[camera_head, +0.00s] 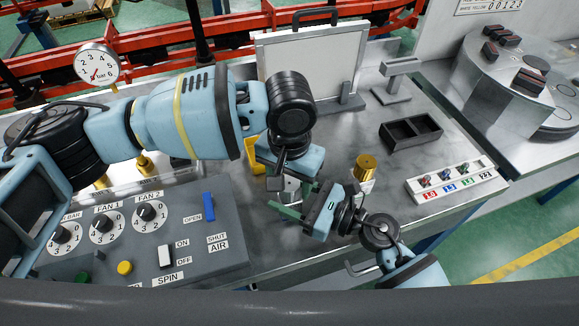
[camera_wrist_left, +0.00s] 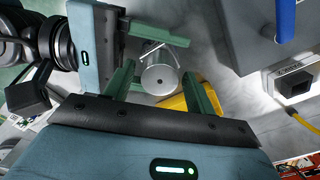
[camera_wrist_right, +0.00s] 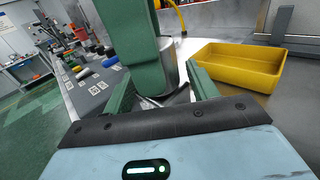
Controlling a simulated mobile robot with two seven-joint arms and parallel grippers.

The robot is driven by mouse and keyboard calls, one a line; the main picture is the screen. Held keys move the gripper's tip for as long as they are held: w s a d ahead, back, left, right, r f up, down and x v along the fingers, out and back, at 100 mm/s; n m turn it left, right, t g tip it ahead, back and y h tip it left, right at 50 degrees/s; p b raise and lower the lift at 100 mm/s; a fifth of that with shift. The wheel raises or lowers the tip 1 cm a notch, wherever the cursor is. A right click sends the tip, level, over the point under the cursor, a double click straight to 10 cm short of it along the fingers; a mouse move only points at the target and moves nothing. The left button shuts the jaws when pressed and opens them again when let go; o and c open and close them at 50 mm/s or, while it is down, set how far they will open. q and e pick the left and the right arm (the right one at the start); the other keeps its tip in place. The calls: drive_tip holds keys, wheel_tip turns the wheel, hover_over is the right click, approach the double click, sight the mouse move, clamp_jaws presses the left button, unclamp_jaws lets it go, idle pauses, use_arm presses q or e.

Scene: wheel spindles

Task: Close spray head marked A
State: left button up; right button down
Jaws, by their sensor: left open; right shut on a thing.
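My left gripper (camera_wrist_left: 162,90) is open. Its green fingers stand on either side of a grey metal part (camera_wrist_left: 159,81) with a round top and a small centre hole. My right gripper (camera_wrist_right: 160,88) is shut on this part; its fingers show beyond it in the left wrist view. In the head view the two grippers meet near the table's middle, the right one (camera_head: 288,203) below the left wrist. Brass heads (camera_head: 150,166) stand behind the panel, partly hidden by my left arm. Another brass piece (camera_head: 366,166) stands right of the grippers. I cannot read a letter A on any.
The control panel (camera_head: 185,250) has dials, a blue air lever (camera_head: 208,207) and a white spin switch (camera_head: 166,257). A yellow tray (camera_wrist_right: 235,68) lies near the grippers. A black bin (camera_head: 410,132) and a labelled rack (camera_head: 452,182) stand to the right. A pressure gauge (camera_head: 97,67) is at upper left.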

use_arm(q)
drive_tip(key=shift+f, duration=0.8)
drive_tip(key=c, duration=1)
drive_tip(key=shift+o, duration=0.2)
drive_tip(key=m, duration=0.9)
drive_tip(key=shift+m, duration=0.4)
drive_tip(key=o, duration=1.1)
drive_tip(key=shift+r, duration=2.25)
